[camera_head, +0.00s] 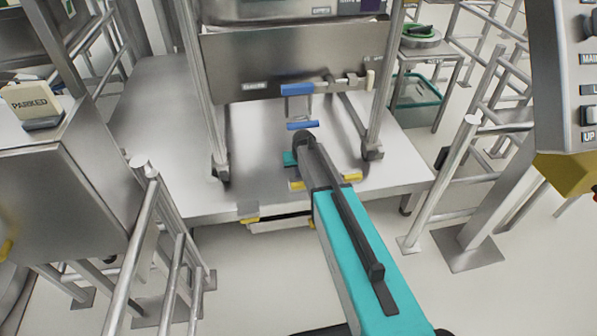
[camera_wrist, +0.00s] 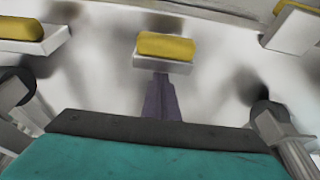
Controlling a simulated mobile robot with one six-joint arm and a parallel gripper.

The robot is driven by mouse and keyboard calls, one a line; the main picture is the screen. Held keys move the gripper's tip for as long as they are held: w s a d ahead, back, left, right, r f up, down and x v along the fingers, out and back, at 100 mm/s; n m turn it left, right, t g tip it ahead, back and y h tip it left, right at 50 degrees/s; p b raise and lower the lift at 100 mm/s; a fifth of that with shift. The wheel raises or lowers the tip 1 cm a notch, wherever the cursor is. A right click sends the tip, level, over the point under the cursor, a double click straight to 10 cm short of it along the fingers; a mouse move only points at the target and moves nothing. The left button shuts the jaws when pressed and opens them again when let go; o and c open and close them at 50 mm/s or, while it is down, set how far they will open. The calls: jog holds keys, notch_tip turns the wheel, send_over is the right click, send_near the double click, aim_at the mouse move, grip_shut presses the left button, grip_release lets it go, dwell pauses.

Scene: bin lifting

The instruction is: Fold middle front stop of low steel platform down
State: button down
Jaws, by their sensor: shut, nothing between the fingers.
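The low steel platform (camera_head: 150,165) stands across the middle of the head view. In the wrist view, the middle front stop (camera_wrist: 163,51) is a pale block with a yellow top. Similar yellow-topped stops show at the left (camera_wrist: 35,38) and right (camera_wrist: 292,30). My gripper (camera_wrist: 160,90) is shut and empty, a dark narrow shape just below the middle stop in the picture. I cannot tell whether it touches the stop. In the head view my teal arm hides part of the platform's front, and the fingertips cannot be made out.
A steel bin trolley (camera_head: 290,65) with blue-handled fittings stands on the platform. Its casters (camera_head: 220,172) flank the middle. Steel railings (camera_head: 145,230) stand left and right. A control box (camera_head: 568,85) hangs at the right. Floor in front is partly clear.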

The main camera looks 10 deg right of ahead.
jog(key=shift+s+b, duration=0.35)
